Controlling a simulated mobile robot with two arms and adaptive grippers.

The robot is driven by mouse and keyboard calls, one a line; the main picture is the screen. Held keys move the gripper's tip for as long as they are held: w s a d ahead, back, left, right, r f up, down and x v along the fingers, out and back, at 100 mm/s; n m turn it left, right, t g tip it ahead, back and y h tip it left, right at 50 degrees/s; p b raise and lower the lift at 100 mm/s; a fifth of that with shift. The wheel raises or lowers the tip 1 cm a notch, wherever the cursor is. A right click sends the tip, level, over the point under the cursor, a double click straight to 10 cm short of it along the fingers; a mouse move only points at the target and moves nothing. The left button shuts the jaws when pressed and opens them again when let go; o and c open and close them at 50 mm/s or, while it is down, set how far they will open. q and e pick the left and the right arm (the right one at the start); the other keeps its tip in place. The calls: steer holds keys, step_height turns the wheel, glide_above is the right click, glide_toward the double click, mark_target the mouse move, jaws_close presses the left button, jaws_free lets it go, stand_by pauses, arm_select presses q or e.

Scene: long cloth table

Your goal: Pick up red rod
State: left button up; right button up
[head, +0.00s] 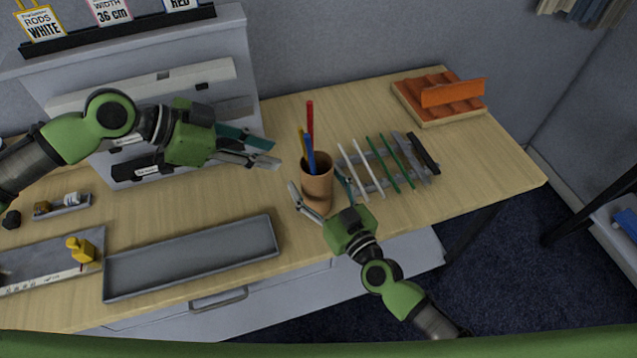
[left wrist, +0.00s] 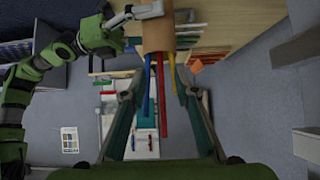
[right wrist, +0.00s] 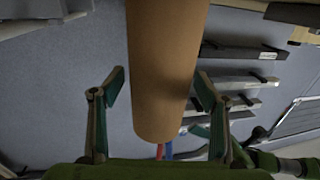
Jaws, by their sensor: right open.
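The red rod (head: 309,118) stands in a tan cup (head: 317,188) with a blue rod (head: 311,158) and a yellow rod (head: 302,142). It is the tallest of them. My left gripper (head: 273,154) is open and empty, left of the rods in the head view. In the left wrist view the red rod (left wrist: 162,100) shows between the open fingers, blue and yellow on either side; no contact is visible. My right gripper (head: 318,184) is open with its fingers on either side of the cup. The right wrist view shows the cup (right wrist: 160,70) between them.
White and green rods (head: 375,165) lie on a grey rack right of the cup. An orange ridged holder (head: 440,95) is at the back right. A long grey tray (head: 190,258) lies at the front, with a yellow piece (head: 80,249) to its left. Grey shelving stands behind my left arm.

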steer(key=c, duration=1.2)
steer(key=shift+a, duration=0.1)
arm_select(q)
step_height(320, 180, up, 15)
steer(key=m+y, duration=0.2)
steer(key=m, duration=1)
glide_above(311, 115)
steer(key=d, duration=0.2)
steer(key=s+r+m+t+y, duration=0.1)
steer(key=s+m+y, duration=0.2)
steer(key=m+y, duration=0.45)
steer(key=shift+n+y, duration=0.75)
steer(key=shift+y, duration=0.1)
steer(key=shift+s+a+x, duration=0.1)
steer(key=shift+a+x, duration=0.05)
steer(key=shift+x, duration=1.8)
steer(key=shift+s+a+x, duration=0.1)
steer(key=shift+x, duration=1.85)
steer(key=shift+s+a+x, duration=0.1)
steer(key=shift+a+x, duration=0.05)
steer(key=shift+x, duration=1.8)
